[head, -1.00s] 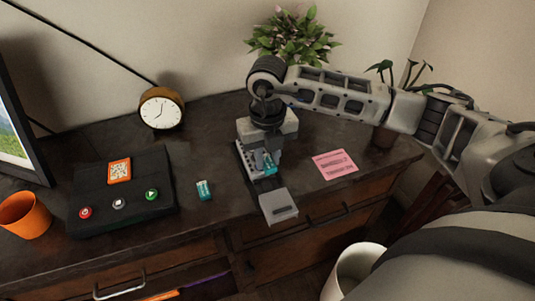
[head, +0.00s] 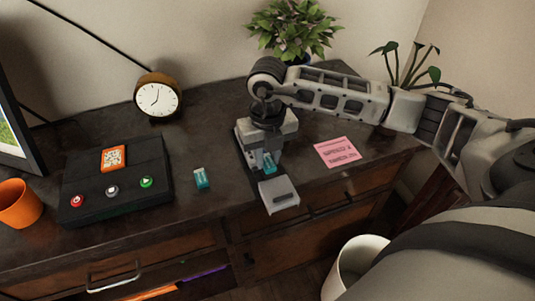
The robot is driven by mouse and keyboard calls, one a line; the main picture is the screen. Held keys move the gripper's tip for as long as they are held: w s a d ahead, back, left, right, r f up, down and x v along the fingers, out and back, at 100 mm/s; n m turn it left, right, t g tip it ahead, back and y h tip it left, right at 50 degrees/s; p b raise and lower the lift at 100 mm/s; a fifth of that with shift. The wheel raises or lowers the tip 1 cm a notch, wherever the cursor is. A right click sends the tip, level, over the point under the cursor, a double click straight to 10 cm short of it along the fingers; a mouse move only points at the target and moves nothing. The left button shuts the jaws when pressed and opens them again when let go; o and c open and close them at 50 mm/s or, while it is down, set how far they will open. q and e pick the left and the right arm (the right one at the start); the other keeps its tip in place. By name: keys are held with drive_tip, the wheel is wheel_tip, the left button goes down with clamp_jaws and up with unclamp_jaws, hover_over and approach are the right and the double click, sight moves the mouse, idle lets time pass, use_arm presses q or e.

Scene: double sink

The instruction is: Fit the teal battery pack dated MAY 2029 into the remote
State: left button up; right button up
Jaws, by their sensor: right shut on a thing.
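The remote (head: 246,158) lies dark on the desk, largely hidden under my right gripper. A grey cover (head: 278,194) sits at its near end. My right gripper (head: 266,157) points down over the remote and is shut on a teal battery pack (head: 269,162). The pack is at the remote's open part; I cannot tell whether it is seated. A second teal battery pack (head: 201,178) with a pale top lies loose on the desk to the left. The dates on both packs are too small to read. My left gripper is not in view.
A black box (head: 118,183) with an orange code tag and several buttons lies at left, beside an orange cup (head: 19,204). A clock (head: 157,96) and a plant (head: 294,30) stand behind. A pink note (head: 337,152) lies at right. A white bin (head: 354,262) stands below the desk.

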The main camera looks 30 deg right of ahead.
idle(0.8)
idle(0.5)
drive_tip(key=shift+f+b, duration=1.3)
drive_tip(key=shift+f, duration=0.1)
drive_tip(key=o, duration=1.1)
drive_tip(key=shift+c, duration=0.2)
